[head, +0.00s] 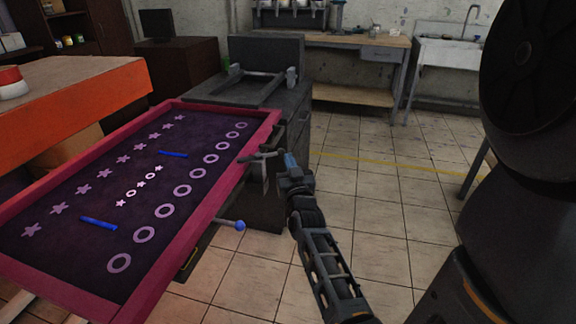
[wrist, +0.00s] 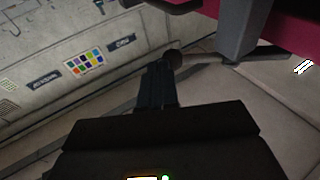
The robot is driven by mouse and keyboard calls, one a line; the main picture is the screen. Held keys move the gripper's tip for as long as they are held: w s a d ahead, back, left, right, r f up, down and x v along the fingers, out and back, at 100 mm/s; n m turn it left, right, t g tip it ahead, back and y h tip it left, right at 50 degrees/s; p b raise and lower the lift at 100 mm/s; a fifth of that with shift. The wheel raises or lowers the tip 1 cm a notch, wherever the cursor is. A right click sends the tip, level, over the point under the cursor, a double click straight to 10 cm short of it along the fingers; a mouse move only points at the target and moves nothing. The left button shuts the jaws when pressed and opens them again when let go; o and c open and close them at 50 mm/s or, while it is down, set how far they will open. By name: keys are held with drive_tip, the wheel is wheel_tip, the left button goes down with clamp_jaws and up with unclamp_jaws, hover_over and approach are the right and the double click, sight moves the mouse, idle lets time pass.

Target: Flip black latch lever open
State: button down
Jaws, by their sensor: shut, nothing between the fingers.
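My gripper (head: 287,162) is shut and empty beside the right edge of the pink-framed screen (head: 212,207). Its dark closed fingers also show in the wrist view (wrist: 165,75). A dark T-shaped handle (head: 262,157), which looks like the black latch lever, sticks out from the frame's right side just left of my fingertips. I cannot tell whether they touch. In the wrist view, a dark bar (wrist: 172,5) at the top edge and a grey post (wrist: 241,32) at upper right lie beyond the fingers.
A blue-knobbed rod (head: 239,225) sticks out from the frame nearer to me. Tiled floor (head: 375,225) to the right is clear.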

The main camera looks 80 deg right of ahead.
drive_tip(key=f+p+x, duration=0.1)
drive_tip(key=x, duration=0.5)
drive_tip(key=shift+w+d, duration=0.15)
drive_tip(key=shift+d, duration=0.15)
drive_tip(key=shift+f, duration=0.1)
idle(1.5)
